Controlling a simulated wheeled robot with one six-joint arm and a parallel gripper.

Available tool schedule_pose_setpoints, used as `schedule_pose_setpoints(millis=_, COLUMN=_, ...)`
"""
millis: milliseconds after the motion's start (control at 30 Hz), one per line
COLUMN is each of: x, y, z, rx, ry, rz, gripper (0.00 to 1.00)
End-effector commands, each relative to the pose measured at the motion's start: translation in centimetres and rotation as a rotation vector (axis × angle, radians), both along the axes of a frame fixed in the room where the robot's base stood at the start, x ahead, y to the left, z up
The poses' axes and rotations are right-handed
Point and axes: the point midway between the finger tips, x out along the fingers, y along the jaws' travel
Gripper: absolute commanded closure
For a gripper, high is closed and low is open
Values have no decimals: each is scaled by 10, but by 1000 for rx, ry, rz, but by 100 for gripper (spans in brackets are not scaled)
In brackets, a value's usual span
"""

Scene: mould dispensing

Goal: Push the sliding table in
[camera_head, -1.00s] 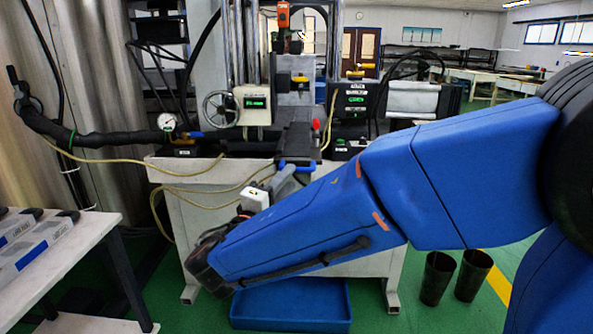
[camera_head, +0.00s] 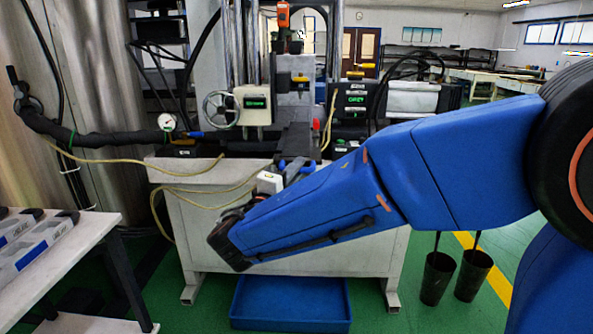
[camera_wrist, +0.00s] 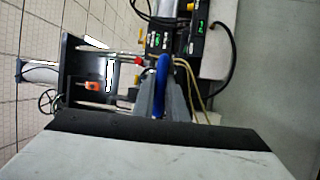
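The sliding table (camera_head: 299,138) is a dark grey slab in the press above the white bench, with a blue handle (camera_head: 284,163) at its front edge. My gripper (camera_head: 297,168) is at this handle, low in front of the table. In the wrist view, the blue handle (camera_wrist: 162,75) runs between the two grey fingers of my gripper (camera_wrist: 163,92). The gap around it is narrow, and I cannot tell whether the fingers press on it. My forearm hides part of the bench's right side in the head view.
A blue bin (camera_head: 291,303) lies on the floor under the bench. Two black cups (camera_head: 437,278) are at the right. A side table (camera_head: 80,243) with grey boxes stands at the left. Yellow hoses (camera_head: 205,205) hang across the bench front. A handwheel (camera_head: 221,109) is left of the press.

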Motion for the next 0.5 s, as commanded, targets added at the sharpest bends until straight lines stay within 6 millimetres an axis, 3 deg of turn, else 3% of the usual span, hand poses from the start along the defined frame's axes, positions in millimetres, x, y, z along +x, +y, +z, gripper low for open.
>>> schedule_pose_setpoints(millis=267, x=4, y=0, z=-1, rx=0, ry=1, rz=-1, gripper=100)
schedule_pose_setpoints(millis=500, x=40, y=-2, z=-1, rx=-1, ry=2, rz=-3, gripper=100)
